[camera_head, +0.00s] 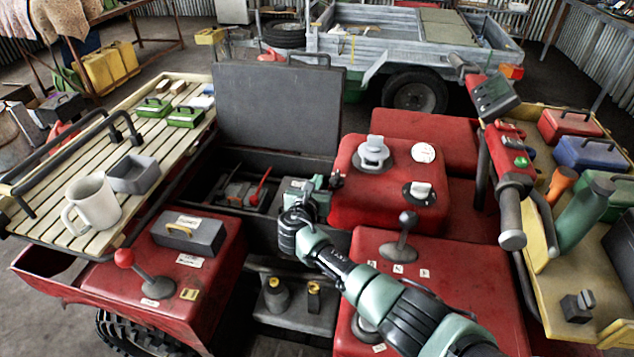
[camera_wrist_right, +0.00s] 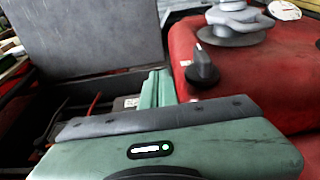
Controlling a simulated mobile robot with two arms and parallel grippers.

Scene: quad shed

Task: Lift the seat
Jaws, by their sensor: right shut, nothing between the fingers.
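The seat (camera_head: 280,105) is a dark grey padded panel. It stands raised, nearly upright, at the back of an open compartment (camera_head: 240,190). A handle shows on its top edge. It also shows in the right wrist view as the grey panel (camera_wrist_right: 90,35) at upper left. My right gripper (camera_head: 318,184) is shut and empty, at the right side of the open compartment, in front of the seat and apart from it. Its green fingers (camera_wrist_right: 156,88) also show in the wrist view. My left gripper is not in view.
A red tank (camera_head: 350,205) with a cap and a black knob (camera_wrist_right: 202,68) stands close right of my gripper. A slatted rack (camera_head: 150,140) with a mug is at left. Handlebars (camera_head: 512,190) and a crowded yellow tray (camera_head: 590,310) are at right. Tools lie in the compartment.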

